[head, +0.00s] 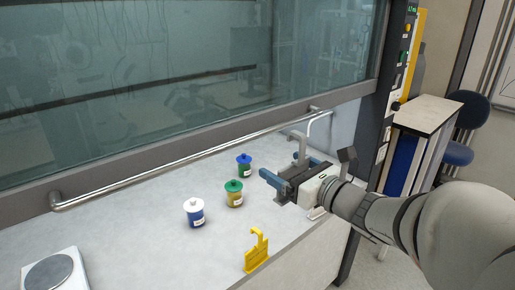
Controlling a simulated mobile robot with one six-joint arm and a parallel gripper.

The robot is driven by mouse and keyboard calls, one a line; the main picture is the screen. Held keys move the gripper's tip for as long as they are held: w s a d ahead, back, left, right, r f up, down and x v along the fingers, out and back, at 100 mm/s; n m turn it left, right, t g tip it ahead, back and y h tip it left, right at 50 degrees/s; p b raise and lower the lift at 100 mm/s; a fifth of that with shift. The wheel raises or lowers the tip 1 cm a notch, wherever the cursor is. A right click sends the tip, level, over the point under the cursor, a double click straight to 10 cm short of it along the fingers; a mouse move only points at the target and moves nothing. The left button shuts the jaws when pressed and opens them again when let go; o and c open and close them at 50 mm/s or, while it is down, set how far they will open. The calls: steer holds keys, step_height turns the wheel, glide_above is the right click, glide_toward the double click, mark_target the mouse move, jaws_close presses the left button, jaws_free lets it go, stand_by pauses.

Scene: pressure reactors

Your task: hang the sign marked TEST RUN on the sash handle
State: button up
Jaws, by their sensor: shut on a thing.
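The sash handle (190,153) is a long metal bar along the lower edge of the glass sash, bent back at both ends. My gripper (287,174), with blue fingers, is in front of and below the handle's right end. It is shut on a grey sign with a hook (301,146); the hook sticks up above the fingers, apart from the bar as far as I can tell. The sign's face and lettering are hidden. A yellow sign with a hook (256,252) stands upright on the counter to the left of my gripper; I cannot read its lettering.
A blue jar with a white lid (194,213), a yellow jar with a green lid (234,195) and a green jar with a blue lid (244,167) stand on the counter (130,225). A hotplate (52,274) is front left. A pale piece (317,213) shows below my gripper.

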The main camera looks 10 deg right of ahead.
steer(key=f+b+x, duration=0.2)
steer(key=x, duration=0.9)
steer(key=shift+w+b, duration=0.15)
steer(key=shift+b, duration=0.25)
stand_by(0.3)
steer(key=shift+d+f, duration=0.1)
steer(key=shift+f, duration=0.05)
steer(key=o, duration=0.9)
